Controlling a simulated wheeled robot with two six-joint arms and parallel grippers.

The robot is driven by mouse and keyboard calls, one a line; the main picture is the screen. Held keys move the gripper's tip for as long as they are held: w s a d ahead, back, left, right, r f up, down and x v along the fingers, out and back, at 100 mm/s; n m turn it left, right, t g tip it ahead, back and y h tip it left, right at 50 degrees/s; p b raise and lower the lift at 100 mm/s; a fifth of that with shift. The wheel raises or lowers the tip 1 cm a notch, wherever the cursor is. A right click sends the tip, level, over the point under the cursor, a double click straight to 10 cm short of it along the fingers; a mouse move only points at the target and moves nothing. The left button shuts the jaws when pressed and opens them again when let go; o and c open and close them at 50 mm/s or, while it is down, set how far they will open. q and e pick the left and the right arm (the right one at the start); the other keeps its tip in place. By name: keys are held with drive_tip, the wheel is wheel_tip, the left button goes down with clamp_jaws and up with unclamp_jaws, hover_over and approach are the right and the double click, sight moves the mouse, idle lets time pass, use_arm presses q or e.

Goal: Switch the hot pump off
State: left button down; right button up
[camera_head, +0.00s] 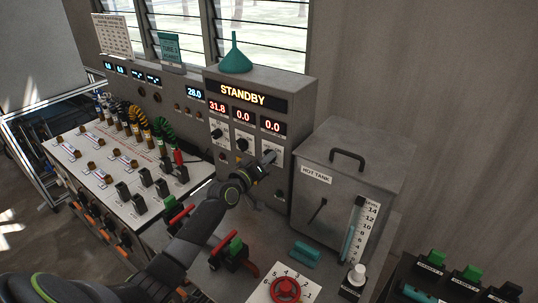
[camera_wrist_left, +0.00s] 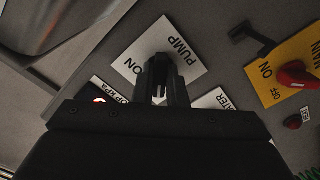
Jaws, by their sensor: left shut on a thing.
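The white pump plate (camera_wrist_left: 188,50), marked PUMP and ON, shows in the left wrist view on the grey panel. My left gripper (camera_wrist_left: 165,88) is in front of this plate, shut on the pump switch, which is mostly hidden between the fingers. In the head view my left gripper (camera_head: 268,160) reaches the lower right of the control cabinet (camera_head: 298,100), under the displays. The display (camera_head: 243,95) reads STANDBY, with red figures 31.8, 0.0 and 0.0 below it. The switch's exact position is hard to tell. My right gripper is out of view.
The grey hot tank (camera_head: 345,165) with a top handle stands close right of my gripper. A red valve wheel (camera_head: 286,290) is at the front. A yellow main switch plate (camera_wrist_left: 290,65) with a red handle is nearby. A teal funnel (camera_head: 235,62) stands on the cabinet.

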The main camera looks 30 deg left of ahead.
use_arm(q)
drive_tip(key=c, duration=1.4)
unclamp_jaws()
drive_tip(key=shift+s, duration=0.1)
drive_tip(key=shift+s+a+p, duration=0.15)
drive_tip(key=shift+s+p, duration=0.25)
drive_tip(key=shift+s, duration=0.75)
drive_tip(key=shift+s+a+p, duration=0.2)
drive_tip(key=shift+s+p, duration=0.2)
drive_tip(key=shift+s, duration=0.7)
drive_tip(key=shift+s+a+p, duration=0.15)
drive_tip(key=shift+s+p, duration=0.25)
drive_tip(key=shift+s, duration=0.75)
